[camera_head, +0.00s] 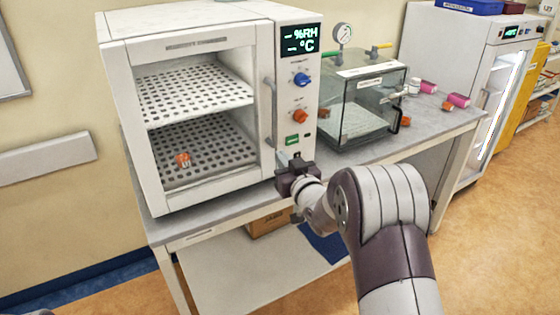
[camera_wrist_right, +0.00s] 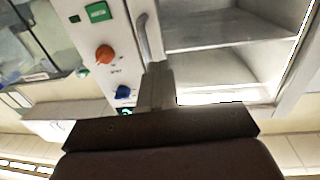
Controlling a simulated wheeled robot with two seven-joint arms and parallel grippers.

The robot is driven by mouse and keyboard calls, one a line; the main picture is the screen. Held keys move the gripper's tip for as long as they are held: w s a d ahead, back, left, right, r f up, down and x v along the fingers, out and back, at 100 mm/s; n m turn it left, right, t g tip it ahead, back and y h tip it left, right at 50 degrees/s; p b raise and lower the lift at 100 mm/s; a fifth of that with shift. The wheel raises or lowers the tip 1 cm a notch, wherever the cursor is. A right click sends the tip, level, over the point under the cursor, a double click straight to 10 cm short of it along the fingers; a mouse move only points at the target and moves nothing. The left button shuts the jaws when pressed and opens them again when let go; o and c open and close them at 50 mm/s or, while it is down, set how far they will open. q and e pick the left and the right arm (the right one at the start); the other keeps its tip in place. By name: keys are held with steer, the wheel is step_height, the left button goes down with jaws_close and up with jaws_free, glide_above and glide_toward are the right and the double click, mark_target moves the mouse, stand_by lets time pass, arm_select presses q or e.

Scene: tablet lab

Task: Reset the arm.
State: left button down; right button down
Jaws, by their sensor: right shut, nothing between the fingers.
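My right gripper (camera_head: 288,162) is shut and empty. It is at the lower right front of the white chamber (camera_head: 190,45), just below the chamber's door handle (camera_head: 270,112). In the right wrist view the shut fingers (camera_wrist_right: 157,88) point towards the lower end of the handle (camera_wrist_right: 144,38), but I cannot tell whether they touch it. My left gripper is out of view. The chamber's door looks closed, and a small orange-and-white item (camera_head: 184,159) shows through its window on the lower perforated shelf.
The chamber stands on a grey bench (camera_head: 440,122) with a glass-walled box (camera_head: 365,105) to its right. Pink-capped bottles (camera_head: 458,100) lie on the bench's right end. A tall white cabinet (camera_head: 440,50) stands behind. A cardboard box (camera_head: 268,222) sits under the bench.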

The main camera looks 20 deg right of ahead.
steer(key=shift+f, duration=0.15)
steer(key=s+d+f+m+g+h, duration=0.1)
steer(key=s+f+g, duration=0.2)
steer(key=f+g, duration=0.15)
steer(key=s+f+g+h, duration=0.1)
steer(key=s+f+g, duration=0.25)
steer(key=f, duration=0.25)
steer(key=s+a+g+y+p, duration=0.1)
steer(key=s+a+g, duration=0.3)
steer(key=s, duration=0.6)
steer(key=s+a+f+n+g+y+p, duration=0.1)
steer(key=s+a+g, duration=0.3)
steer(key=s+a, duration=0.4)
steer(key=shift+s+a+g, duration=0.25)
steer(key=shift+s+g, duration=0.05)
steer(key=shift+s, duration=0.9)
